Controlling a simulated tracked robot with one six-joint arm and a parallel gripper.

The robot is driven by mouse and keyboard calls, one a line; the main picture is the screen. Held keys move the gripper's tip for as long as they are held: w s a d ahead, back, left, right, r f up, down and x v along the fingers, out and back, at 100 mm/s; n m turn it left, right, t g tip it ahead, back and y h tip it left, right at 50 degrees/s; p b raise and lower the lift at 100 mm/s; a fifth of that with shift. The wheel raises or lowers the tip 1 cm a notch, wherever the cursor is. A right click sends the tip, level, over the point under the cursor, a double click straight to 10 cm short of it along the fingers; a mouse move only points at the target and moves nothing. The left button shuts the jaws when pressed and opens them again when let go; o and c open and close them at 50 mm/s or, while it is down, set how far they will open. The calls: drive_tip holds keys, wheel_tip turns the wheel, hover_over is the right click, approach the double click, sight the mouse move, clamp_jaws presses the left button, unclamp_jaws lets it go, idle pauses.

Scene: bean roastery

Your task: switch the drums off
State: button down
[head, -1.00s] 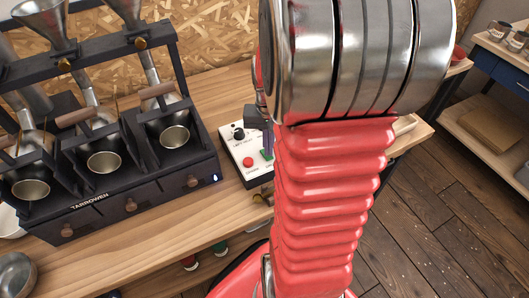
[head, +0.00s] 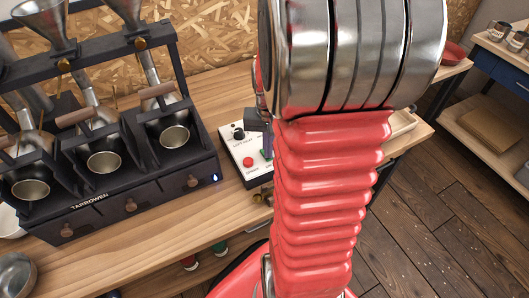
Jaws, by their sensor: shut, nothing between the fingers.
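The black sample roaster (head: 150,205), marked TARROWEN, stands on the wooden bench at left with several metal drums and cups in a row. A small bluish light (head: 215,177) shows at its front right corner. Right of it lies a white control box (head: 233,160) with a black knob (head: 239,134), a red button (head: 248,162) and a green button (head: 266,154). My gripper (head: 267,142) is shut and empty over the right side of the box, close to the green button. Whether it touches cannot be told; my red arm hides the box's right end.
Bare bench (head: 185,237) lies in front of the roaster. A metal bowl (head: 15,272) sits at the lower left. A chipboard wall (head: 215,35) stands behind. A blue side bench with cups (head: 497,55) is at right, beyond open floor.

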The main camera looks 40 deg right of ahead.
idle(0.3)
wheel_tip(320, 180, up, 7)
idle(1.0)
drive_tip(key=shift+f, duration=0.1)
idle(0.5)
drive_tip(key=s+a+r+n+t, duration=0.2)
drive_tip(key=a+r+n, duration=0.2)
drive_tip(key=a, duration=0.7)
drive_tip(key=s+a+r+n+t, duration=0.2)
drive_tip(key=a+r+n, duration=0.3)
drive_tip(key=a, duration=0.7)
wheel_tip(320, 180, up, 2)
drive_tip(key=shift+a+t, duration=0.3)
drive_tip(key=shift+t, duration=0.5)
drive_tip(key=shift+s, duration=0.1)
